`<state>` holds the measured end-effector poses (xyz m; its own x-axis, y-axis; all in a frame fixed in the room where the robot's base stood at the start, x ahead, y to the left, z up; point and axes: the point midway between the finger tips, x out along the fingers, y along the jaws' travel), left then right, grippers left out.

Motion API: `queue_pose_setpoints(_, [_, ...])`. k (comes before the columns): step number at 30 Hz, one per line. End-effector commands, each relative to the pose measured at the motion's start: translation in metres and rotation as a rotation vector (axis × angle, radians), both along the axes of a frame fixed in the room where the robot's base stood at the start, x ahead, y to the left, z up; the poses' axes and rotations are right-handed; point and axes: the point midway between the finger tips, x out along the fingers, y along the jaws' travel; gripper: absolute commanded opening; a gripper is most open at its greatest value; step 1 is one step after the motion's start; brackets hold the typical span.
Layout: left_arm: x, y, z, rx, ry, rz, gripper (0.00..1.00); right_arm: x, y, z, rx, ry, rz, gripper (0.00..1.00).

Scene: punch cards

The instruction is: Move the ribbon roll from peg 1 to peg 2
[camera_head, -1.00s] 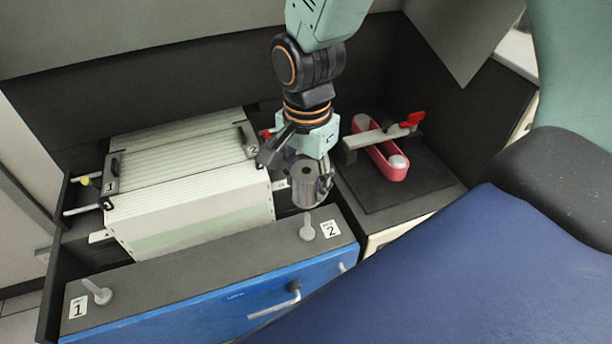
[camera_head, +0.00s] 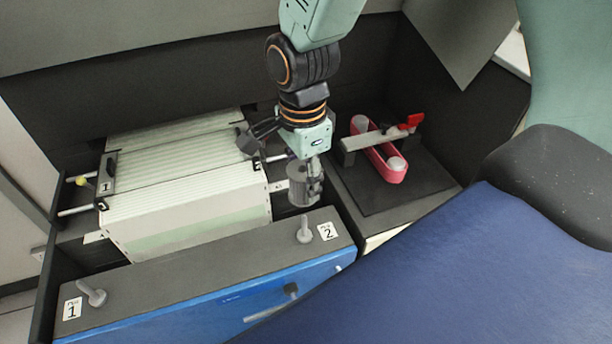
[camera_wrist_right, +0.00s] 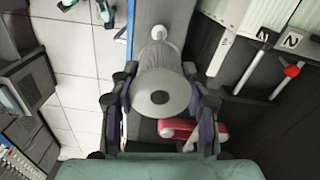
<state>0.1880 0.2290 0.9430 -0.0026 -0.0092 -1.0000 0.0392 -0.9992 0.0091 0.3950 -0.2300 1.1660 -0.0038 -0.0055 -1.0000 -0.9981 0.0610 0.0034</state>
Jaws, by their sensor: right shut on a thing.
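The ribbon roll is a grey cylinder (camera_head: 299,186) with a hole in its end; the wrist view shows that end facing the camera (camera_wrist_right: 160,110). My right gripper (camera_head: 307,180) is shut on it and holds it above and behind peg 2 (camera_head: 304,231), apart from it in the head view. Peg 2 is a bare grey post beside a label "2". Peg 1 (camera_head: 92,294) is a bare tilted-looking post beside a label "1" at the left. The wrist view shows one peg (camera_wrist_right: 158,32) beyond the roll; I cannot tell which. My left gripper is not in view.
The grey ledge (camera_head: 200,277) carrying both pegs tops a blue front with a handle. A stack of white cards (camera_head: 180,205) stands behind it, left of the roll. A red ribbon loop (camera_head: 384,160) with a red lever lies right on a dark plate.

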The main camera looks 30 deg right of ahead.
Motion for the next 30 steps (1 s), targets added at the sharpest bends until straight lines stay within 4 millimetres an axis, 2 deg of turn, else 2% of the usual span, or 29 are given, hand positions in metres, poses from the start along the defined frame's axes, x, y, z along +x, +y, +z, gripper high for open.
queue_pose_setpoints(9, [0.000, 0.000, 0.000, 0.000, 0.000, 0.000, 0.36, 0.001, -0.001, 0.000, 0.000, 0.000, -0.142, 0.11])
queue_pose_setpoints(17, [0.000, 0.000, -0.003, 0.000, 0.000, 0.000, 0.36, 0.000, -0.001, -0.005, 0.000, 0.000, -0.160, 0.11])
queue_pose_setpoints(26, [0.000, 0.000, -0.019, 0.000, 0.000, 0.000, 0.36, -0.004, -0.003, -0.027, 0.000, 0.001, -0.166, 0.11])
queue_pose_setpoints(30, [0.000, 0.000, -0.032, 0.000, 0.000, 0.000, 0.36, -0.006, -0.004, -0.039, 0.000, 0.000, -0.170, 0.11])
